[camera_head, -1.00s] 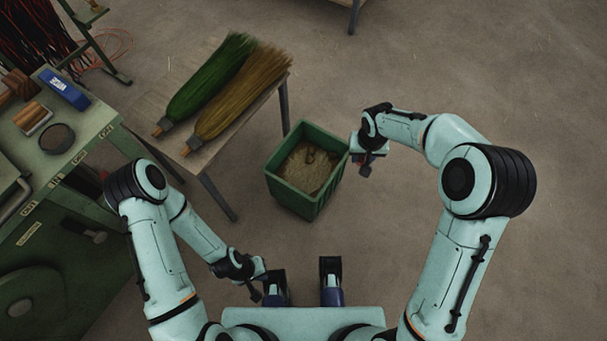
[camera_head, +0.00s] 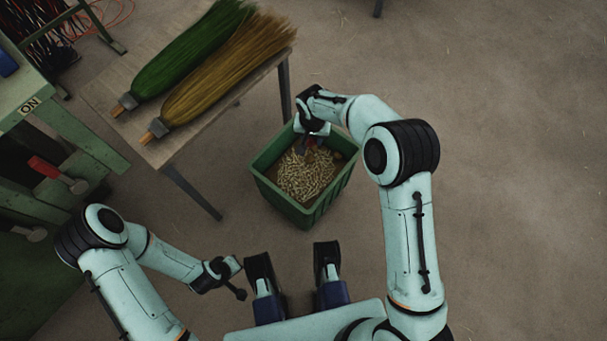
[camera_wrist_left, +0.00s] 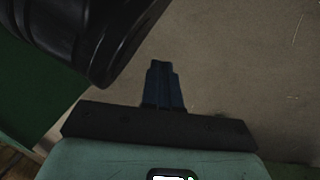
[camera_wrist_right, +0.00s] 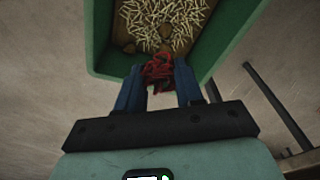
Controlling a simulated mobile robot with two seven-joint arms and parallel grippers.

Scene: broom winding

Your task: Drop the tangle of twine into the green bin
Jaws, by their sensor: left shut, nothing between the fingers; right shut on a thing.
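The tangle of twine (camera_wrist_right: 159,74) is a small red bundle. My right gripper (camera_wrist_right: 160,80) is shut on it, with a blue finger on each side. In the head view the right gripper (camera_head: 309,142) is over the back part of the green bin (camera_head: 283,204), and only a bit of red shows there.
The bin holds pale short pieces (camera_head: 306,180) and a few brown lumps. A table (camera_head: 182,148) with a green broom head (camera_head: 190,58) and a tan broom head (camera_head: 225,80) stands left of the bin. A green workbench (camera_head: 75,135) is at far left. The floor at right is clear.

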